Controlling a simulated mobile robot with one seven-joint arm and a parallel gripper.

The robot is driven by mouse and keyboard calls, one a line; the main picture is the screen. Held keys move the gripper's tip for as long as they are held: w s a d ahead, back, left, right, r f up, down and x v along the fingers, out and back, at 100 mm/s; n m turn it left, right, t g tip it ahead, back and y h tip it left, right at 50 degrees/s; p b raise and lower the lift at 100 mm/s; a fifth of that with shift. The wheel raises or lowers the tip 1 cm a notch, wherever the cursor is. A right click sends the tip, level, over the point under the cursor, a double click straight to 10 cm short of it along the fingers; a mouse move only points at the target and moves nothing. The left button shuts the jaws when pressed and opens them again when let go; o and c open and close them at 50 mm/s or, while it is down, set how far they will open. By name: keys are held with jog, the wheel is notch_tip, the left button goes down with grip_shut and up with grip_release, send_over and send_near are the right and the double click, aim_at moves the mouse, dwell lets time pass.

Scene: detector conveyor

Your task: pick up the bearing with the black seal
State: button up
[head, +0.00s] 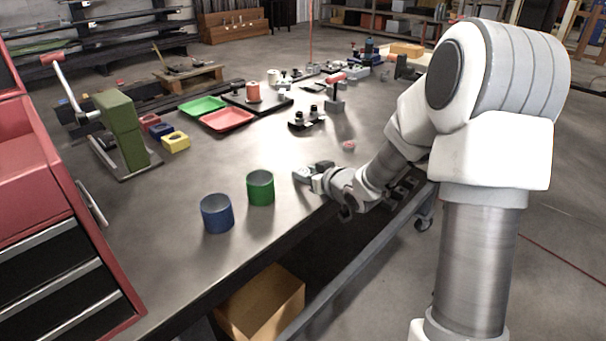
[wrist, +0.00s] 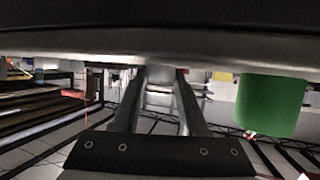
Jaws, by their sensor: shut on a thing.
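My gripper (head: 301,175) is low over the near edge of the workbench, just right of the green cup. In the wrist view my gripper (wrist: 161,76) has its two fingers close together, shut on a small pale thing between the tips. I take this thing to be a bearing, but it is mostly hidden and its seal colour cannot be told. In the head view the fingers hide it. A small pinkish-red ring (head: 349,146), perhaps another bearing, lies on the bench beyond my wrist.
A green cup (head: 260,188) stands close left of my gripper and shows in the wrist view (wrist: 270,105). A blue cup (head: 217,213) is beside it. Green (head: 203,106) and red (head: 227,119) trays, an arbor press (head: 122,130) and fixtures stand farther back. The middle bench is clear.

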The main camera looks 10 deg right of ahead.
jog(key=shift+r, duration=0.15)
grip_shut()
jog(key=shift+r, duration=0.3)
notch_tip(320, 180, up, 4)
jog(key=shift+r+p, duration=0.1)
jog(key=shift+p, duration=0.9)
jog(key=s+d+r+p, duration=0.2)
jog(key=d+r+p, duration=0.2)
jog(key=d, duration=0.7)
jog(key=shift+d+r, duration=0.25)
jog(key=shift+r, duration=0.7)
jog(key=shift+a+p, duration=0.1)
jog(key=shift+p, duration=0.2)
